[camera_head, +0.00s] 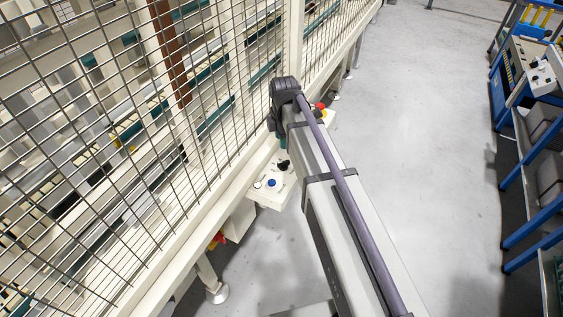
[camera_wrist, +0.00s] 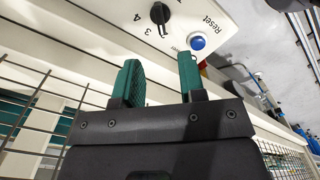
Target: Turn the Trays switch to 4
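A black rotary switch (camera_wrist: 159,14) sits on a cream control panel (camera_wrist: 215,10) at the top of the wrist view, with printed numbers 3 and 4 at its left. Its Trays label is not in view, and I cannot tell its exact setting. A blue button (camera_wrist: 197,42) marked Reset is to its right. My gripper (camera_wrist: 161,63) is open and empty, with two green fingers apart, lower in the picture than the switch and not touching it. In the head view, the panel (camera_head: 262,197) and black switch (camera_head: 283,165) show left of my arm, which mostly hides my gripper.
A wire mesh fence (camera_head: 110,130) runs along the left, behind the panel. A red button on a yellow base (camera_head: 322,107) is beyond my arm. Blue shelving (camera_head: 530,215) stands at the right. The grey floor (camera_head: 420,130) between is clear.

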